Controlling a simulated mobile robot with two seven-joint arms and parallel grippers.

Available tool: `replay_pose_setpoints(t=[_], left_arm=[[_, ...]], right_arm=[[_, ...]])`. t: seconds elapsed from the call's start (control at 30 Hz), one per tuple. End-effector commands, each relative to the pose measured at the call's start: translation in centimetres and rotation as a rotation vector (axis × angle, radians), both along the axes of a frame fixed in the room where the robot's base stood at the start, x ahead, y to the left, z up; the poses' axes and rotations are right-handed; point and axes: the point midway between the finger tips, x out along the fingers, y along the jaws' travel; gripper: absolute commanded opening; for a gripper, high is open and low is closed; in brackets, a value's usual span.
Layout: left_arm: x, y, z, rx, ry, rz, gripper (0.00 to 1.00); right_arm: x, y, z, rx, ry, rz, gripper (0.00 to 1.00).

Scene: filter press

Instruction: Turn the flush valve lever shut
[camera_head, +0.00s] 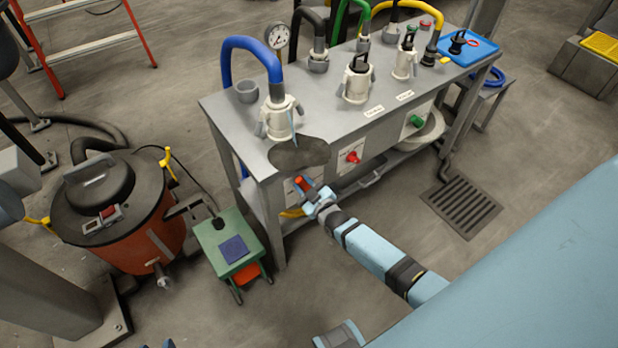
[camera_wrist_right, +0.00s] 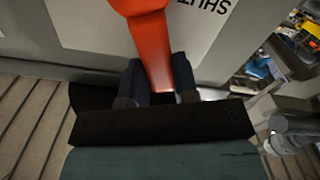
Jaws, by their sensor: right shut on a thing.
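The flush valve lever (camera_head: 304,184) is orange-red and sits on the left part of the bench's front panel. My right gripper (camera_head: 312,193) reaches it from the lower right. In the right wrist view the lever (camera_wrist_right: 150,40) runs down between the two dark fingers of my right gripper (camera_wrist_right: 158,82), which are shut on its end. A white plate (camera_wrist_right: 95,25) behind the lever carries the word SHUT, upside down in this view. My left gripper cannot be made out in either view.
The grey bench (camera_head: 330,125) has white valve fittings and hoses on top. A red knob (camera_head: 352,157) and a green knob (camera_head: 416,121) sit farther right on its front. A green stool (camera_head: 230,248) and an orange vacuum (camera_head: 125,205) stand left. A floor grate (camera_head: 461,206) lies right.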

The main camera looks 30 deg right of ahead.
Motion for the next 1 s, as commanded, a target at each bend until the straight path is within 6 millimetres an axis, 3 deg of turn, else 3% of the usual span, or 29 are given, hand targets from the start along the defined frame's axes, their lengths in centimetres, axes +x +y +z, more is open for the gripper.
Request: replay_pose_setpoints(t=[0.43, 1.0], left_arm=[[0.1, 0.0, 0.0, -0.003, 0.001, 0.003, 0.43], [0.1, 0.1, 0.2, 0.001, -0.003, 0.001, 0.43]], right_arm=[[-0.2, 1.8, -1.2, -0.304, -0.024, 0.0, 0.0], [-0.2, 2.3, -1.6, -0.396, -0.03, 0.002, 0.0]])
